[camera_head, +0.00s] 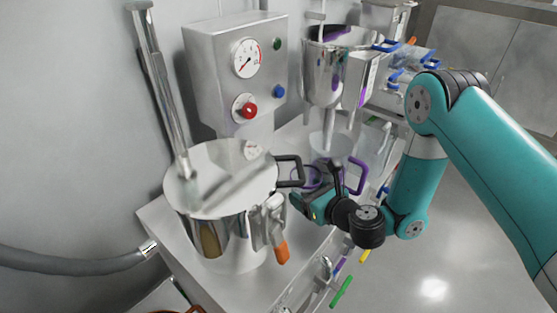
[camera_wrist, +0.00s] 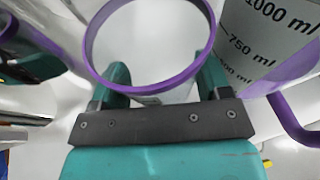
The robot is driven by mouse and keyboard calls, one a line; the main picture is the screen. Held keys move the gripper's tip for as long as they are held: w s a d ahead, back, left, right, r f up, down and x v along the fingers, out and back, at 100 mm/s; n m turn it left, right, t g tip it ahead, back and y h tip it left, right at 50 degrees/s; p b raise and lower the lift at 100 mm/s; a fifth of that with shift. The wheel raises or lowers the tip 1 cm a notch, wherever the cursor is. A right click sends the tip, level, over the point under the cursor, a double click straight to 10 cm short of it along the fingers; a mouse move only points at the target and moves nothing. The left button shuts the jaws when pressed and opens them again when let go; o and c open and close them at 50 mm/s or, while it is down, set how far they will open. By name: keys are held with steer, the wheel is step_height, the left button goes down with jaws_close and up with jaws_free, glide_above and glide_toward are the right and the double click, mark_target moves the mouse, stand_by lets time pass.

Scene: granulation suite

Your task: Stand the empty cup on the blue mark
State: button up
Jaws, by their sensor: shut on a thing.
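My gripper (camera_wrist: 163,78) has its two teal fingers on either side of a clear cup with a purple rim (camera_wrist: 150,88) and is shut on it. Looking down through the rim I see only pale surface, and the cup looks empty. In the head view my gripper (camera_head: 314,202) is low over the steel bench, right of the big pot, with the purple-rimmed cup (camera_head: 312,177) partly hidden at its fingers. I cannot tell whether the cup touches the bench. I cannot make out the blue mark in either view.
A graduated jug (camera_wrist: 262,45) with a purple handle stands close to the cup's right; it also shows in the head view (camera_head: 331,146). The lidded steel pot (camera_head: 222,180), with a black handle, is close on the left. A steel hopper (camera_head: 325,75) is behind.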

steer(key=w+a+p, duration=0.1)
steer(key=w+a, duration=0.1)
steer(key=w, duration=0.1)
steer(key=w+a+p, duration=0.1)
steer(key=w+a, duration=0.2)
steer(key=w+a+p, duration=0.2)
steer(key=w, duration=0.1)
steer(key=shift+w+a, duration=0.25)
steer(key=shift+a, duration=0.15)
step_height(320, 180, down, 3)
steer(key=shift+s+d+f+p, duration=0.1)
steer(key=shift+f+p, duration=0.05)
steer(key=shift+p, duration=0.4)
steer(key=shift+f, duration=0.1)
steer(key=shift+f, duration=0.1)
steer(key=shift+f+b, duration=0.15)
steer(key=shift+b, duration=0.2)
steer(key=o, duration=1.3)
steer(key=shift+c, duration=0.2)
